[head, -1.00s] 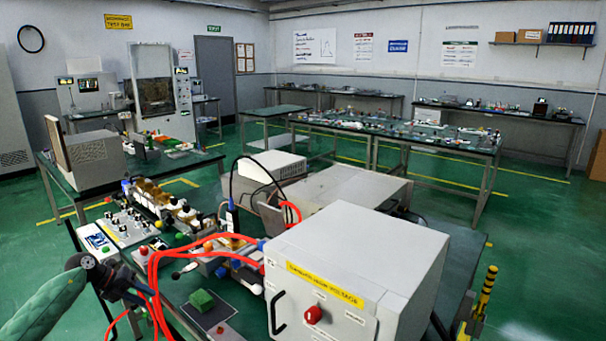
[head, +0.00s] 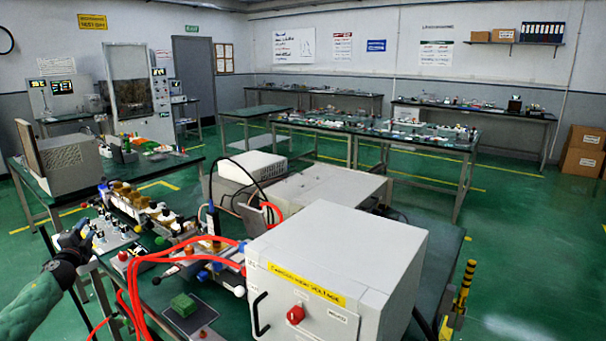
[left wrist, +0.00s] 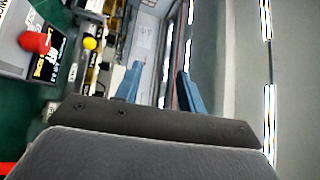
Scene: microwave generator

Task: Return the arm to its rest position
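My left arm with its green sleeve enters the head view at the lower left. Its dark gripper (head: 76,240) is raised beside the left edge of the near bench, in front of the panel of switches, and looks empty. In the left wrist view its two blue fingers (left wrist: 160,88) stand apart with nothing between them. My right gripper is in neither view.
A grey high-voltage cabinet (head: 345,262) with a red knob stands on the near bench. Red cables (head: 140,275) loop down its left side, close to my left arm. A green block (head: 184,305) lies on a dark pad. Open green floor lies at right.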

